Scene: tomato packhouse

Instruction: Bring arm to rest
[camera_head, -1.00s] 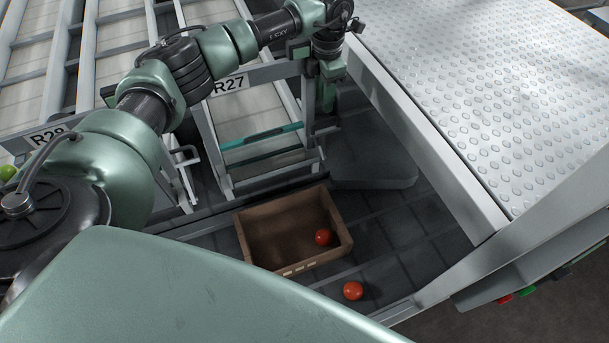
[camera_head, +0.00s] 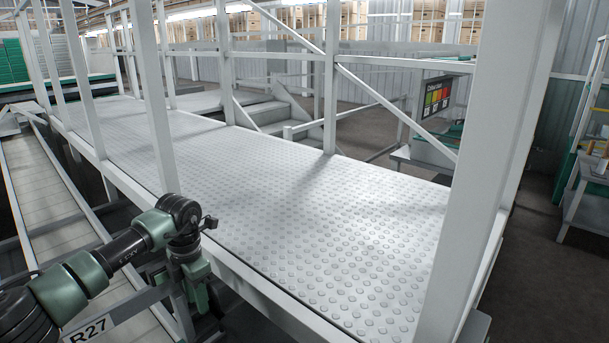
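My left arm (camera_head: 62,290) comes in at the lower left, green and black, bent at the wrist. My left gripper (camera_head: 200,296) hangs down from the wrist beside the near edge of the raised metal platform. Its fingers are small and partly hidden, so I cannot tell whether they are open or shut. I see nothing held in it. My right arm and gripper are not in view.
The studded walkway platform (camera_head: 300,230), with white posts and rails, fills the middle. A lane marked R27 (camera_head: 92,328) runs at the lower left. Steps (camera_head: 265,112) stand behind the platform. A screen (camera_head: 437,97) stands at right.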

